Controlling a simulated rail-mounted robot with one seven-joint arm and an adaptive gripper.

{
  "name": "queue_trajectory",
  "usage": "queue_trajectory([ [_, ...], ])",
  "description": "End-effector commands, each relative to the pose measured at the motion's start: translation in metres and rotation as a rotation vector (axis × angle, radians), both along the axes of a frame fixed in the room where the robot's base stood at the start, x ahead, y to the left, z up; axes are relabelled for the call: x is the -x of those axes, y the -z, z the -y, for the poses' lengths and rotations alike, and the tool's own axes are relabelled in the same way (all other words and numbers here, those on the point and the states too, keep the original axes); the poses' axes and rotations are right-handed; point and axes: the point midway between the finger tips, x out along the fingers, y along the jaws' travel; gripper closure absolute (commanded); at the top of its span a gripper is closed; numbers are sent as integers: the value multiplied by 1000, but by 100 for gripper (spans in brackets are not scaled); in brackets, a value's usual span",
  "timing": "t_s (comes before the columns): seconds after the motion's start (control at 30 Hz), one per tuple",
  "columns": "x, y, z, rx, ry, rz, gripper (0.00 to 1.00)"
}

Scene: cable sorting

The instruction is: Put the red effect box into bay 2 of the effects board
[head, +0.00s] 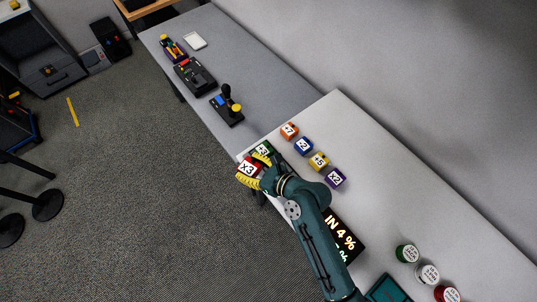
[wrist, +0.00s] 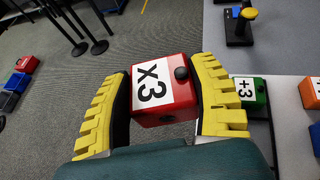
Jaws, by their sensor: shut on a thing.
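The red effect box (head: 246,169), marked x3, is held between the yellow fingers of my gripper (head: 257,167). In the wrist view the red box (wrist: 150,87) sits between both fingers of my gripper (wrist: 165,90), label and dark knob facing up. It is at the near left edge of the light table, seemingly over the edge with the floor below. A green box (head: 263,150) marked +3 is just beyond it; it also shows in the wrist view (wrist: 250,93). I cannot make out the effects board or bay 2 clearly; my arm covers part of the table.
Orange (head: 289,131), blue (head: 304,146), yellow (head: 319,161) and purple (head: 336,178) boxes stand in a row on the table (head: 400,190). A lit display (head: 342,232) is beside my arm. A joystick (head: 229,106) stands on the grey table behind.

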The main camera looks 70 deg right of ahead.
Motion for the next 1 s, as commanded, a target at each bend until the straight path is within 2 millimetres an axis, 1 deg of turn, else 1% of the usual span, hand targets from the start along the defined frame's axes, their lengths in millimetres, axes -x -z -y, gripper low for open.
queue_trajectory([
  [0.03,12,32,29,5,76,5,80],
  [0.1,27,44,59,6,157,11,80],
  [0.2,43,53,88,8,239,17,80],
  [0.3,52,58,101,8,277,18,80],
  [0.37,54,65,103,6,285,18,80],
  [0.53,54,102,103,5,285,17,80],
  [0.73,53,127,103,7,283,18,80],
  [0.87,53,150,103,6,284,18,80],
  [0.9,53,154,103,6,284,18,80],
  [1.0,53,152,103,9,282,20,80],
])
